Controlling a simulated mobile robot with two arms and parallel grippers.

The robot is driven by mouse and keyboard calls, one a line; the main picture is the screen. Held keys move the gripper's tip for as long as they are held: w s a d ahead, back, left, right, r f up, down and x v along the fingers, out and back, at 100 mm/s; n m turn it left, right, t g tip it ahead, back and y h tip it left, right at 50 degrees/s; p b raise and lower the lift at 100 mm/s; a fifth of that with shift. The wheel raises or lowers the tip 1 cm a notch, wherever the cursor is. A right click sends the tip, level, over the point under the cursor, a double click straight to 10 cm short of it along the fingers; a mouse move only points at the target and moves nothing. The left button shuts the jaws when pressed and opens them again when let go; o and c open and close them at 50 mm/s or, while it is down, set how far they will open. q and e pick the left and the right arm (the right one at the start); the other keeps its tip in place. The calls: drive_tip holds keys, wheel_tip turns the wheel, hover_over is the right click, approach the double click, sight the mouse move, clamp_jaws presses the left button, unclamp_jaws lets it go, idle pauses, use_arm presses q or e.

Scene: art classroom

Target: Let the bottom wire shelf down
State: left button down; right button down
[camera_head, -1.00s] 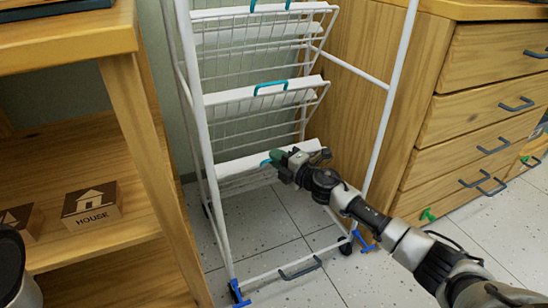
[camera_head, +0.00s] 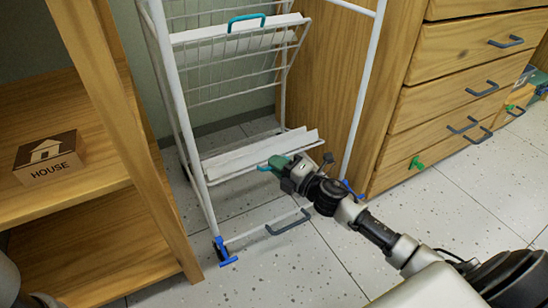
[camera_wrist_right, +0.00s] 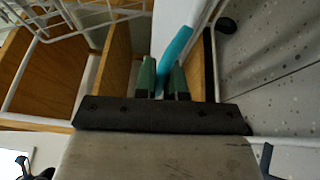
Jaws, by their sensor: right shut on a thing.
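The white wire rack stands in the middle of the head view. Its bottom wire shelf (camera_head: 238,158) now lies close to level, with white sheet-like panels on it. My right gripper (camera_head: 277,163) is at this shelf's front edge and is shut on its teal handle (camera_head: 264,168). In the right wrist view, the teal handle (camera_wrist_right: 175,52) shows between and beside the two green fingers (camera_wrist_right: 162,78). The shelf above (camera_head: 235,38), with its own teal handle (camera_head: 246,20), is still tilted up. My left gripper is not in view.
A wooden shelf unit with a HOUSE block (camera_head: 50,160) stands close on the left. A wooden drawer cabinet (camera_head: 440,100) stands on the right. The rack has blue caster brakes (camera_head: 222,252) and a grey bar (camera_head: 288,222) low at the front. The floor in front is clear.

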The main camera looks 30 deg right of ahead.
drive_tip(key=shift+s+f, duration=0.25)
drive_tip(key=shift+f, duration=0.25)
drive_tip(key=c, duration=1.5)
unclamp_jaws()
drive_tip(key=shift+r, duration=0.1)
drive_tip(key=p+v, duration=0.4)
drive_tip(key=v, duration=0.7)
drive_tip(key=shift+p, duration=0.3)
drive_tip(key=shift+w+r, duration=0.1)
drive_tip(key=shift+w, duration=0.05)
